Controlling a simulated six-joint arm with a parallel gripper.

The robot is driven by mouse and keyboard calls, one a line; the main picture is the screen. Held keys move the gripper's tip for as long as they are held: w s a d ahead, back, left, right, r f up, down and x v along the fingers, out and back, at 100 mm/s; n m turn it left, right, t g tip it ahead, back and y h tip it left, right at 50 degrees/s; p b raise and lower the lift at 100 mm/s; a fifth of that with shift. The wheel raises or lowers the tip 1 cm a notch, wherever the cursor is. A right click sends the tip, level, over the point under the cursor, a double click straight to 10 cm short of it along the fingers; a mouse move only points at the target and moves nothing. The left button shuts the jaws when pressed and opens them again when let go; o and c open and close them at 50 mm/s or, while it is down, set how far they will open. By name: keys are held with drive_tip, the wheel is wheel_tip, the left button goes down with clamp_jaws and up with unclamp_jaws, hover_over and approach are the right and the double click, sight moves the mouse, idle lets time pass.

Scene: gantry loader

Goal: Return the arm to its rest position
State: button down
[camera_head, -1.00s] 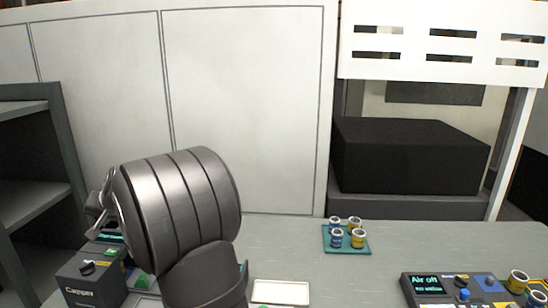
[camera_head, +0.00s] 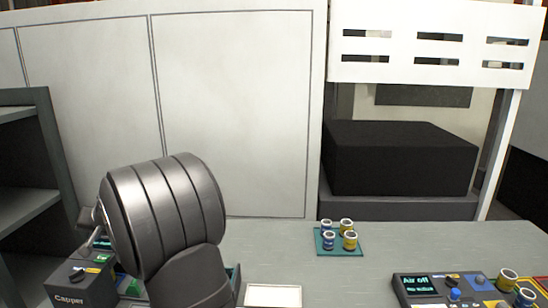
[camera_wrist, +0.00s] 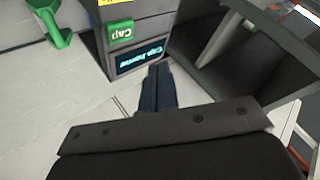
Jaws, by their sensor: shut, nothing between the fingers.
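My gripper (camera_wrist: 158,82) shows in the wrist view with its two dark fingers together and nothing between them. It hangs over a light grey surface, close to the capper (camera_wrist: 137,40), a grey box with a lit display and a green "Cap" label. In the head view my arm stands large at the left and hides part of the capper (camera_head: 72,290).
A teal tray (camera_head: 327,249) holds several blue and yellow cups on the worktable (camera_head: 420,238). A white plate (camera_head: 273,295) lies at the front. A control box (camera_head: 440,285) reading "Air off" stands front right. Grey shelves (camera_head: 25,200) stand at the left. The table's middle is largely clear.

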drive_tip(key=w+d+m+g, duration=0.2)
drive_tip(key=w+d+m, duration=0.1)
drive_tip(key=d+m, duration=0.8)
drive_tip(key=w+d+m+g, duration=0.2)
drive_tip(key=w+d+m, duration=0.1)
drive_tip(key=d+m, duration=0.85)
drive_tip(key=a+r+x, duration=0.1)
drive_tip(key=x, duration=0.9)
drive_tip(key=v, duration=1)
drive_tip(key=shift+s+d+f+y, duration=0.2)
drive_tip(key=shift+s+d+y, duration=0.1)
drive_tip(key=shift+d, duration=0.15)
drive_tip(key=shift+n, duration=0.25)
